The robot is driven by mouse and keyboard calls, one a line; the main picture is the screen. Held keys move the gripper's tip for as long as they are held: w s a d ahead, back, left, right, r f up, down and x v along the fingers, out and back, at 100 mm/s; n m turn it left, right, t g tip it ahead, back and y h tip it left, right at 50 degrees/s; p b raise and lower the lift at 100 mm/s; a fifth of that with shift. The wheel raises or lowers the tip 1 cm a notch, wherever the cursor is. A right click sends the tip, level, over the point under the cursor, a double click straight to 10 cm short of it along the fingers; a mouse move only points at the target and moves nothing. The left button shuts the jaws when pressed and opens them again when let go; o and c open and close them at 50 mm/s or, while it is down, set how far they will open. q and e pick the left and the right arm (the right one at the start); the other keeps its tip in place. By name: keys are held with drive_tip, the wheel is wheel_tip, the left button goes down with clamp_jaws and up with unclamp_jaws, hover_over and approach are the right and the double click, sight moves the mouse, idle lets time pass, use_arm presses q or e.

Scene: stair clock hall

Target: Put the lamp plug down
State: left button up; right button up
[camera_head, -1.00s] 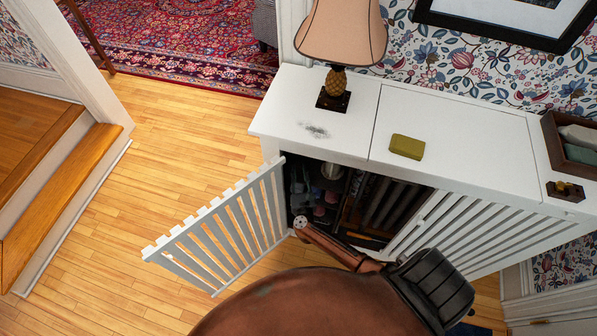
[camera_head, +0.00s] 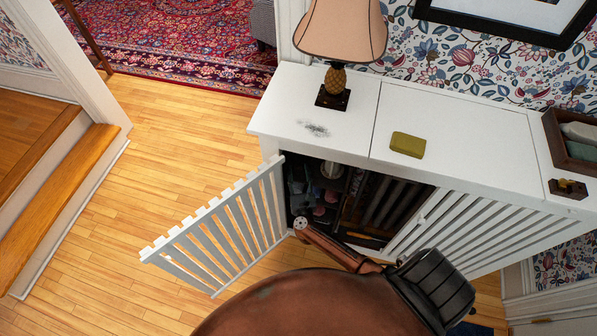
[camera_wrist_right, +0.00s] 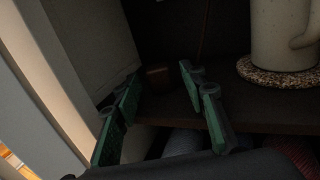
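The lamp plug is most likely the small brown block (camera_wrist_right: 158,77) in the right wrist view. It appears to rest on a dark shelf (camera_wrist_right: 265,118) inside the cabinet (camera_head: 420,170). My right gripper (camera_wrist_right: 160,78) has green fingers standing apart on both sides of the block, with a visible gap on each side. In the head view my right gripper (camera_head: 300,190) is small and dark, just inside the cabinet opening; the plug cannot be made out there. The lamp (camera_head: 340,40) stands on the cabinet top. My left gripper is out of view.
The slatted door (camera_head: 225,228) stands open to the left. A cream mug (camera_wrist_right: 280,35) on a speckled coaster (camera_wrist_right: 275,77) stands right of the gripper. A thin dark red cord (camera_wrist_right: 204,32) hangs behind. A green sponge-like block (camera_head: 407,145) lies on the cabinet top.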

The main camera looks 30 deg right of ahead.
drive_tip(key=shift+r+p, duration=0.55)
drive_tip(key=shift+r, duration=0.1)
drive_tip(key=v, duration=1.2)
drive_tip(key=shift+p, duration=0.35)
